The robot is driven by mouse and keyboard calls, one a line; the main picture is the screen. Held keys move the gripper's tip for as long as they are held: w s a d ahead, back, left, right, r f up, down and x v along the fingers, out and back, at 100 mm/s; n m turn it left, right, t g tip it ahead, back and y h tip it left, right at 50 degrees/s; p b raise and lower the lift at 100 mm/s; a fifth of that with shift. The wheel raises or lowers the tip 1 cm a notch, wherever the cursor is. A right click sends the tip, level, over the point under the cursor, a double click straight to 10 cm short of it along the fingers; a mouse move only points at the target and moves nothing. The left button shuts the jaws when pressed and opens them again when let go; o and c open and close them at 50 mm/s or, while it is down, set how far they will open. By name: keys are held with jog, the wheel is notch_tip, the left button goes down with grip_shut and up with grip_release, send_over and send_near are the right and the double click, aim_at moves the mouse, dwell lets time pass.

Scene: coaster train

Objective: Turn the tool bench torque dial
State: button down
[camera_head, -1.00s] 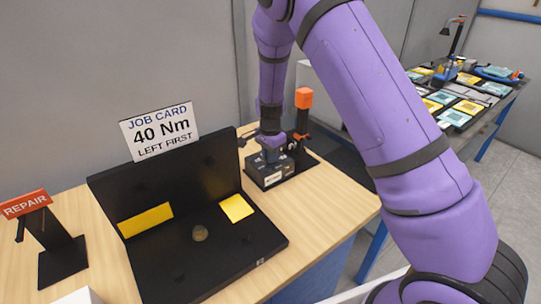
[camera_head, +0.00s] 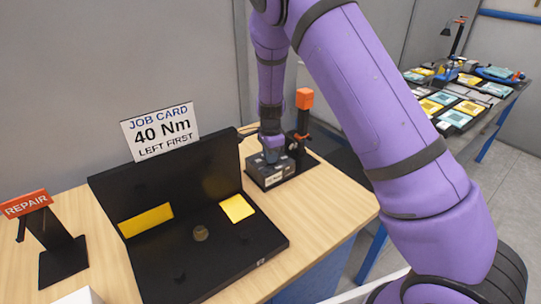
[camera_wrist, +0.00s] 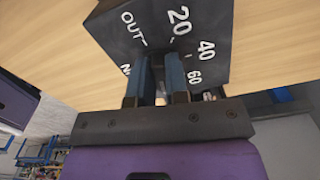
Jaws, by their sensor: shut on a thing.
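The torque dial's dark box (camera_head: 272,179) stands on the bench at the right of the job board. In the wrist view the box face (camera_wrist: 152,42) carries the marks OUT, 20, 40 and 60. My gripper (camera_head: 271,155) reaches down onto the box from above. In the wrist view its two blue fingers (camera_wrist: 160,65) meet the box face among the marks, shut on the dial. The dial knob is mostly hidden between the fingers, and I cannot tell which mark it points to.
A job card (camera_head: 160,132) reads "40 Nm, left first" above a black board (camera_head: 230,262) with yellow patches. A black post with an orange top (camera_head: 304,98) stands close behind my gripper. A REPAIR stand (camera_head: 62,258) is at the left. Bare wood (camera_head: 335,200) lies at the right.

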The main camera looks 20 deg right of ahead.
jog(key=c, duration=1.1)
grip_release()
notch_tip(320, 180, up, 11)
jog(key=shift+f, duration=0.1)
